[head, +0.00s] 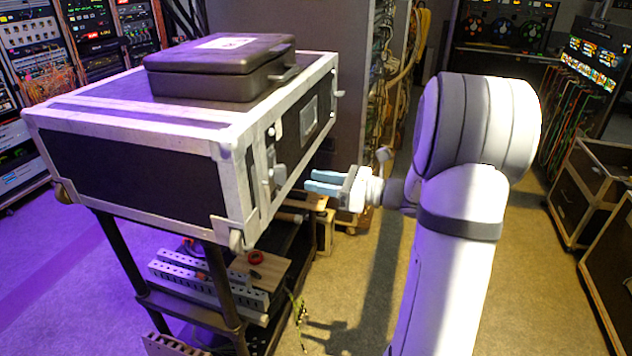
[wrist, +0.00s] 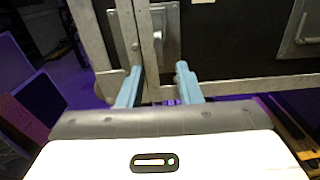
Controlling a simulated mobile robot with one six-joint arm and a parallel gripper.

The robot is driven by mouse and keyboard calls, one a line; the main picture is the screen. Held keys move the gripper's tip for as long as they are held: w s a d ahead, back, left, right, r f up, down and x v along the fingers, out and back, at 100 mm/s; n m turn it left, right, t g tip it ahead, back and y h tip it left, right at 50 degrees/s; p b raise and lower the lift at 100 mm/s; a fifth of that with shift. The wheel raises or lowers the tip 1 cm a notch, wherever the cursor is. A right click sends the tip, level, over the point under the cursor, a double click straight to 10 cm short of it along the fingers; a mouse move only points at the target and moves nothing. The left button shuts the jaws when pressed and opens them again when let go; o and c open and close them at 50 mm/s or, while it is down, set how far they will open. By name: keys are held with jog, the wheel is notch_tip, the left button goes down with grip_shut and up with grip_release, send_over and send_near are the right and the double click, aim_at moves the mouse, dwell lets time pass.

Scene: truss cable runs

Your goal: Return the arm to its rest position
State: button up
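My gripper (head: 322,183) is in front of the right side of a black flight case with metal edges (head: 130,165). Its light blue fingers point left toward the case. In the wrist view my gripper (wrist: 158,88) has its two fingers spread apart with nothing between them. The case's metal edge and a latch plate (wrist: 158,35) show beyond the fingertips. I cannot tell whether the fingertips touch the case; in the head view they appear apart from it. My arm rises at the right of the head view.
A black box (head: 220,68) lies on the case. Equipment racks (head: 45,60) line the back. Wooden-edged cases (head: 590,180) stand at right.

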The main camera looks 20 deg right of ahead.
jog(key=s+a+f+n+g+h, duration=0.2)
jog(key=s+a+n+g+h, duration=0.2)
jog(key=s+a+n+g, duration=0.65)
jog(key=s+d+f+n+t+h, duration=0.1)
jog(key=s+d+n+t+h, duration=0.2)
jog(key=s+n+h, duration=0.7)
jog(key=s+n, duration=0.3)
jog(key=n, duration=0.2)
jog(key=shift+s+d+f+h, duration=0.25)
jog(key=shift+d+h, duration=0.05)
jog(key=shift+d, duration=0.1)
jog(key=shift+o, duration=0.5)
jog(key=shift+d, duration=0.1)
